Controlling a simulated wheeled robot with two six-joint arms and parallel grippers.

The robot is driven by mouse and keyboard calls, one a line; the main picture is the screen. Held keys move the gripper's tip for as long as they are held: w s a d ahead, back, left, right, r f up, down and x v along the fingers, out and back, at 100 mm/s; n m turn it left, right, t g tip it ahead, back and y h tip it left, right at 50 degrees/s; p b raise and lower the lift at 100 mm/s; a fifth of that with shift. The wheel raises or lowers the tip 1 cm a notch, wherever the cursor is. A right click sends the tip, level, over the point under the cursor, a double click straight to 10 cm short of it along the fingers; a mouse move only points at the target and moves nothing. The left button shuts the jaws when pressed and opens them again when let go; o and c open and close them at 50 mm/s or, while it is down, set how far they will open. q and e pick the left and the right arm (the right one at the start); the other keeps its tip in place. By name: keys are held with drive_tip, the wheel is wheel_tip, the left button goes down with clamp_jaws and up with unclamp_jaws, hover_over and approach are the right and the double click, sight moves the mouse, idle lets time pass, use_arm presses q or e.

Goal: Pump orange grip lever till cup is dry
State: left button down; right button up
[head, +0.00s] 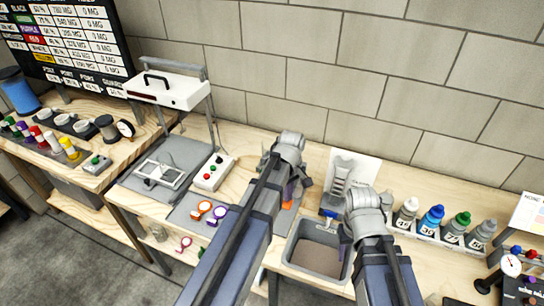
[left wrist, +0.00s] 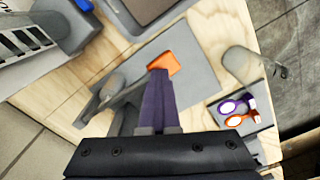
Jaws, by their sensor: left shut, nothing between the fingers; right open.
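The orange grip (left wrist: 166,64) shows in the left wrist view just beyond the tips of my left gripper (left wrist: 160,78). A little orange (head: 288,189) also shows in the head view beside my left gripper (head: 296,184), which hides most of what is there. The left fingers are shut with nothing between them; whether they touch the orange part I cannot tell. A grey device (left wrist: 112,95) lies beside the fingers on a grey mat (left wrist: 196,66). My right gripper (head: 346,232) is open above the grey bin's right side. I cannot make out the cup with certainty.
A grey bin (head: 291,258) with brown contents is set at the bench front. Orange and purple ringed tools (head: 203,208) lie left of my left arm. A white press-like machine (head: 170,91) stands further left. Several capped bottles (head: 432,218) stand at right.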

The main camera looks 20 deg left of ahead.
use_arm(q)
drive_tip(key=shift+r+p, duration=2.95)
drive_tip(key=shift+r, duration=0.15)
wheel_tip(320, 180, up, 5)
drive_tip(key=p, duration=0.5)
drive_tip(key=s+d+f+m+b, duration=0.3)
drive_tip(key=s+d+m, duration=0.2)
drive_tip(key=s+m, duration=0.2)
drive_tip(key=s+d+f+m+y+b, duration=0.1)
drive_tip(key=s+d+f+m+b, duration=0.2)
drive_tip(key=s+d+m, duration=0.2)
drive_tip(key=shift+s+d+m, duration=0.25)
drive_tip(key=shift+s+m, duration=0.9)
drive_tip(key=shift+m, duration=0.55)
